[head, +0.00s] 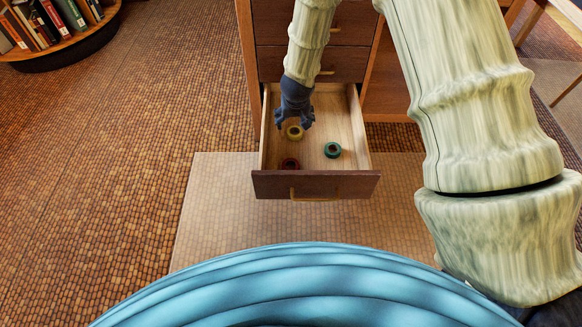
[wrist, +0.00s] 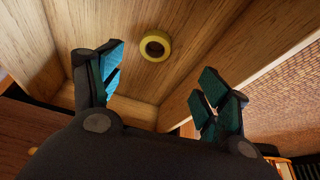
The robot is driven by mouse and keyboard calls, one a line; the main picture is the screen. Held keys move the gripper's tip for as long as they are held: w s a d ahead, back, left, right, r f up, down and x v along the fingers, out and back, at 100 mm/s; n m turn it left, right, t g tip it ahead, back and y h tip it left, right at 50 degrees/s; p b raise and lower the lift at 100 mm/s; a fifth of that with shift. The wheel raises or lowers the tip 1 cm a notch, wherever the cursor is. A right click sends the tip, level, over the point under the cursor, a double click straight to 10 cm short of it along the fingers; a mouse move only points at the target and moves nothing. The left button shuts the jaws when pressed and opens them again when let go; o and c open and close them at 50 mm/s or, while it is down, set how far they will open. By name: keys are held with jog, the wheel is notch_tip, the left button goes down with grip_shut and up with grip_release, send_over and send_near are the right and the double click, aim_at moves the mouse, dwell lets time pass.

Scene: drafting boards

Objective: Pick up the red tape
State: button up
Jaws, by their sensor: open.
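The red tape (head: 290,164) is a dark red roll in the open drawer, at the front left near the drawer's front panel in the head view. I do not see it in the wrist view. My gripper (head: 296,122) is over the left part of the drawer, open and empty, farther back than the red tape. In the wrist view my gripper (wrist: 160,95) has its two fingers wide apart. A yellow tape roll (wrist: 155,45) shows beyond the gap between them; it also lies just below the gripper in the head view (head: 295,132).
A green tape roll (head: 332,150) lies in the right part of the drawer. The wooden drawer (head: 363,135) has upright side walls and a dark front panel with a handle. The desk body (head: 340,35) rises behind it. A bookshelf (head: 75,45) stands far left.

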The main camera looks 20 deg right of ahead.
jog(key=s+a+f+n+g+y+b, duration=0.1)
jog(key=s+a+n+g+y, duration=0.15)
jog(key=s+n, duration=0.75)
jog(key=b, duration=0.3)
send_near(291, 164)
jog(key=shift+s+a+f+g+h, duration=0.2)
jog(key=shift+s+a+f, duration=0.1)
jog(key=shift+f, duration=0.15)
jog(key=shift+s+a+f+g+h, duration=0.15)
jog(key=shift+a+f, duration=0.2)
jog(key=shift+f, duration=0.15)
jog(key=shift+w+a+f+b, duration=0.1)
jog(key=shift+f+b, duration=0.45)
jog(key=shift+f, duration=0.3)
jog(key=shift+w+a+f+b, duration=0.1)
jog(key=shift+f+b, duration=0.5)
jog(key=shift+f, duration=0.3)
jog(key=shift+w+a+f+b, duration=0.15)
jog(key=shift+f+b, duration=0.4)
jog(key=shift+f, duration=0.3)
jog(key=c, duration=1)
